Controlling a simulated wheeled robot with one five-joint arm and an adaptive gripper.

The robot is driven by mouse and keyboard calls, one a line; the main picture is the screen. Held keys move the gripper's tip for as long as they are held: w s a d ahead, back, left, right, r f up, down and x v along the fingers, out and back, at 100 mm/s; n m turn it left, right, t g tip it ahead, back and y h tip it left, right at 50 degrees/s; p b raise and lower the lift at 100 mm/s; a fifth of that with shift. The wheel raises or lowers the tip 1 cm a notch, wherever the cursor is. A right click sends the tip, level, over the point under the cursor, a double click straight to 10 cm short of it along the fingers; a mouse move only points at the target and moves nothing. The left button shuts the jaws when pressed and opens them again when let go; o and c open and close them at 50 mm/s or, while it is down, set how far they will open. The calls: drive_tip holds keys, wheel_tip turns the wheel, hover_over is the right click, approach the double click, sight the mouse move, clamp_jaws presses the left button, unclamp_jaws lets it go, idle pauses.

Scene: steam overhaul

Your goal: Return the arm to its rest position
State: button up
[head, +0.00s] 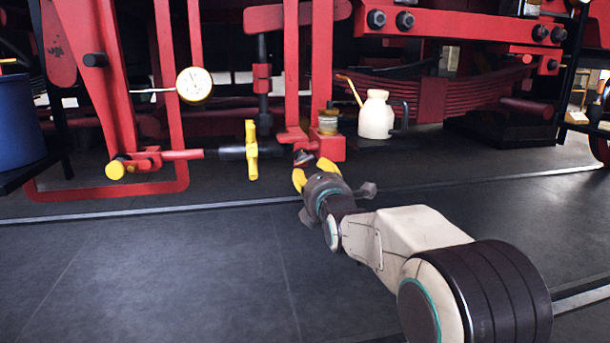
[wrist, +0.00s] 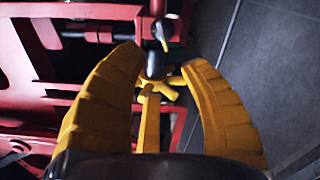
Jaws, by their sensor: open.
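My gripper (head: 313,173) has yellow fingers and is low over the floor in front of the red machine frame in the head view. In the wrist view my gripper (wrist: 165,62) is open, its two curved fingers spread with a gap between them. A yellow cross-shaped handle (wrist: 165,88) shows in that gap, and I see no contact with the fingers. In the head view a yellow handle (head: 251,150) on a dark shaft stands left of my gripper. My arm (head: 405,240) reaches forward from the lower right.
A cream oil can (head: 376,115) stands behind and right of my gripper. A blue drum (head: 18,125) is at the far left. Red frame members (head: 100,70) fill the back. The dark floor (head: 150,270) in front is clear.

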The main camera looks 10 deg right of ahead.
drive_tip(key=s+r+m+g+p, duration=0.5)
drive_tip(key=s+r+m+p, duration=0.1)
drive_tip(key=s+p, duration=0.7)
drive_tip(key=s+r+m+g+p, duration=0.4)
drive_tip(key=s+r+m+p, duration=0.2)
drive_tip(key=s+p, duration=0.7)
drive_tip(key=s+r+m+g+p, duration=0.5)
drive_tip(key=s+m+p, duration=0.5)
drive_tip(key=s+p, duration=0.3)
drive_tip(key=s+r, duration=0.1)
drive_tip(key=s, duration=0.2)
drive_tip(key=shift+s+d+g+p, duration=0.15)
drive_tip(key=shift+d+g+p, duration=0.05)
drive_tip(key=shift+g+p, duration=0.1)
